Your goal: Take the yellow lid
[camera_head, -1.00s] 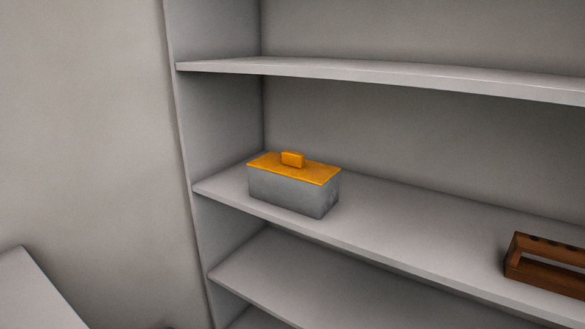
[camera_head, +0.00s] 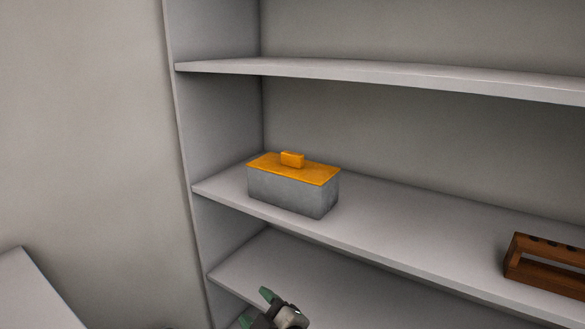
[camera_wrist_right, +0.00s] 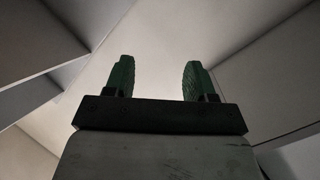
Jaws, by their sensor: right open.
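The yellow lid (camera_head: 314,170), orange-yellow with a small block handle on top, lies on a grey rectangular box (camera_head: 285,190). The box stands on the middle shelf, near its left end. My right gripper (camera_head: 256,306) shows at the bottom of the head view, below and in front of the box and apart from it. In the right wrist view its two green fingers (camera_wrist_right: 158,80) are spread apart with nothing between them. The lid is not seen in the right wrist view. My left gripper is not in view.
The middle shelf (camera_head: 420,225) has free room right of the box, up to a brown wooden rack (camera_head: 545,266). An upper shelf (camera_head: 400,73) runs above the box, and a lower shelf (camera_head: 300,270) lies below. An upright side panel (camera_head: 215,110) closes the left.

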